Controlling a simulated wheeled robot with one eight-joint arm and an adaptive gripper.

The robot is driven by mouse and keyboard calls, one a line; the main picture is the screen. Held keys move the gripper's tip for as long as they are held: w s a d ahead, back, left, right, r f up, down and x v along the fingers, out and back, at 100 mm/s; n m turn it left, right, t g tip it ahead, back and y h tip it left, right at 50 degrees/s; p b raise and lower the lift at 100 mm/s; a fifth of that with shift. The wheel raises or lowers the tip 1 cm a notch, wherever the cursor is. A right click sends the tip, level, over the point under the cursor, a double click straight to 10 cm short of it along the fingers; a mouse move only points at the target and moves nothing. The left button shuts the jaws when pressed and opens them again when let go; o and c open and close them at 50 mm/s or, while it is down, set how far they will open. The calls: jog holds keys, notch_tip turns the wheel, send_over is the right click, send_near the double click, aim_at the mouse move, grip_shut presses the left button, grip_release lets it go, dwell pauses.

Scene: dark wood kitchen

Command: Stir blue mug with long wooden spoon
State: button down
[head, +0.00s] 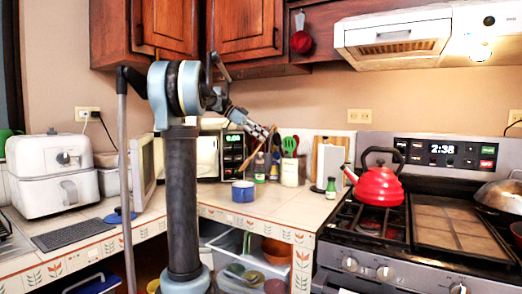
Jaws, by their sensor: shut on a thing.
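The long wooden spoon (254,155) slants down and to the left from my gripper (268,133). My gripper is shut on its upper end. The spoon's lower end is above the blue mug (243,192) in the picture and looks apart from its rim. The mug stands upright on the tiled counter near the inner corner. What is inside the mug cannot be seen.
A red kettle (378,186) sits on the stove at right. A white air fryer (53,168) stands at left.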

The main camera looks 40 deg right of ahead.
aim_at(257, 149)
jog(key=shift+v, duration=0.9)
notch_tip(257, 149, down, 12)
jog(key=shift+r, duration=0.25)
dwell(0.4)
jog(key=shift+s+d, duration=0.1)
dwell(0.4)
